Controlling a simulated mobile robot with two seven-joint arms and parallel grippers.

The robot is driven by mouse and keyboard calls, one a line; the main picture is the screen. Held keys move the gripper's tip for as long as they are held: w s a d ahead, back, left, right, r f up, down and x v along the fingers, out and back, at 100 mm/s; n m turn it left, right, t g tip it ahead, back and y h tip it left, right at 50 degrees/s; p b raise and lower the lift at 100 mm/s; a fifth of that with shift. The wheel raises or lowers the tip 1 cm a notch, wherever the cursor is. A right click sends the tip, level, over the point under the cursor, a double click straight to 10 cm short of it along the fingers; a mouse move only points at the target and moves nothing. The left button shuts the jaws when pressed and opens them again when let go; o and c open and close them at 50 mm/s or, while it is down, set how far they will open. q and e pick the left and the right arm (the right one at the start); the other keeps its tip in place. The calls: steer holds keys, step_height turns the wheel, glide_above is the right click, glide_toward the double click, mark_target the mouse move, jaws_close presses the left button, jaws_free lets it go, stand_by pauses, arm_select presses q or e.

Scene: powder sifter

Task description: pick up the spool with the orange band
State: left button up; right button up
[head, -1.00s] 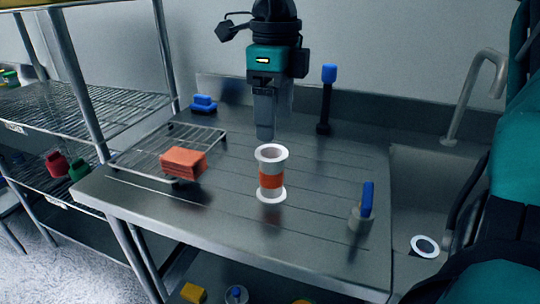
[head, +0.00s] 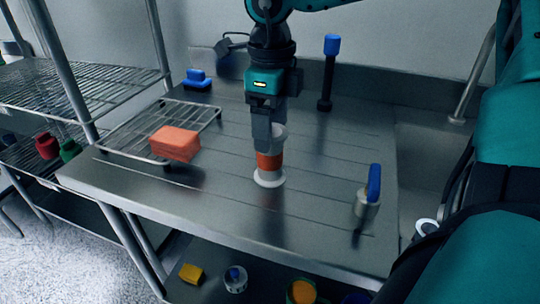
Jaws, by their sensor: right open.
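The spool with the orange band (head: 269,161) stands upright on the metal counter (head: 225,205). It has a white base flange, and its upper part is partly hidden by my right gripper. My right gripper (head: 268,138) points straight down at the spool's top, with its fingers overlapping the spool in the head view. It is open. I cannot tell whether a finger touches the spool. My left gripper is not in view.
An orange sponge (head: 175,143) lies on a wire rack (head: 135,133) to the left. A blue-handled metal tool (head: 369,199) stands to the right, and a blue-topped post (head: 328,75) stands behind. A sink lies at the right. The front counter is clear.

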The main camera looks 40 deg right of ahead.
mark_target(270, 155)
step_height(270, 155, down, 4)
steer(key=shift+a, duration=0.1)
steer(key=shift+f, duration=0.2)
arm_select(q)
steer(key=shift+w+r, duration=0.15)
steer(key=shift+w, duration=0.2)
arm_select(e)
steer(key=shift+c, duration=0.2)
steer(key=c, duration=0.6)
steer(key=shift+w, duration=0.1)
steer(key=shift+c, duration=1.3)
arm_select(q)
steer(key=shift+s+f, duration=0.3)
